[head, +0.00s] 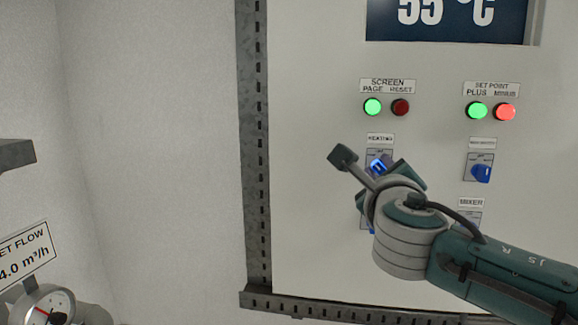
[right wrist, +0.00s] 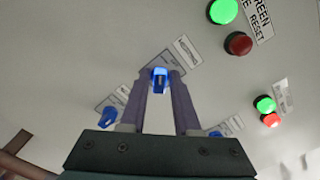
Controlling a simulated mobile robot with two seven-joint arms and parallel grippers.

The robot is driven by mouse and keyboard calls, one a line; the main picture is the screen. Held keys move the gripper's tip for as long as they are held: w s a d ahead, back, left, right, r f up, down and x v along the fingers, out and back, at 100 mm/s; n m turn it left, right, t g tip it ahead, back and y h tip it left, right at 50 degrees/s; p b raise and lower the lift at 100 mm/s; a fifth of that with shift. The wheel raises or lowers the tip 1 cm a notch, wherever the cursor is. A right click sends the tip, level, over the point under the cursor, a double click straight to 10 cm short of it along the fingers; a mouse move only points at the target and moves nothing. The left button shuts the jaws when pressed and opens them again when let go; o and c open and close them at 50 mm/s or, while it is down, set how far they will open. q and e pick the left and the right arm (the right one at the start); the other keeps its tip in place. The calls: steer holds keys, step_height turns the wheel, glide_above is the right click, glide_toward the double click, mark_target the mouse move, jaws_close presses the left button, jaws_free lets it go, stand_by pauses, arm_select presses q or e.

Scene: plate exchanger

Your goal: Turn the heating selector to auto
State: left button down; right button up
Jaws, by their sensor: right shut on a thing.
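The heating selector is a blue knob (head: 377,165) on a grey plate below a label reading roughly "HEATING" in the head view. In the right wrist view the selector (right wrist: 160,78) sits between the two fingertips. My right gripper (right wrist: 160,75) is shut on this knob, with a finger on each side. In the head view my wrist covers part of the plate. The position marks are too small or hidden to read, so I cannot tell where the knob points. My left gripper is not in view.
Another blue selector (head: 481,173) is to the right, above a "MIXER" label (head: 470,202). Lit green (head: 373,107) and dark red (head: 400,107) buttons sit above the heating selector. A slotted metal rail (head: 257,150) runs down the panel's left edge. A gauge (head: 48,308) is at lower left.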

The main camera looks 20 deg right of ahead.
steer(key=shift+m, duration=0.3)
jaws_close()
steer(key=m+b, duration=0.1)
steer(key=m, duration=0.2)
steer(key=shift+m, duration=0.3)
steer(key=m+b, duration=0.1)
steer(key=m, duration=0.3)
steer(key=shift+d, duration=0.1)
steer(key=m+b, duration=0.2)
steer(key=m, duration=0.3)
steer(key=shift+s+d+f+m+b, duration=0.1)
steer(key=shift+m+b, duration=0.25)
steer(key=shift+m, duration=0.05)
steer(key=shift+m+b, duration=0.75)
steer(key=shift+m, duration=1.05)
steer(key=o, duration=0.7)
jaws_free()
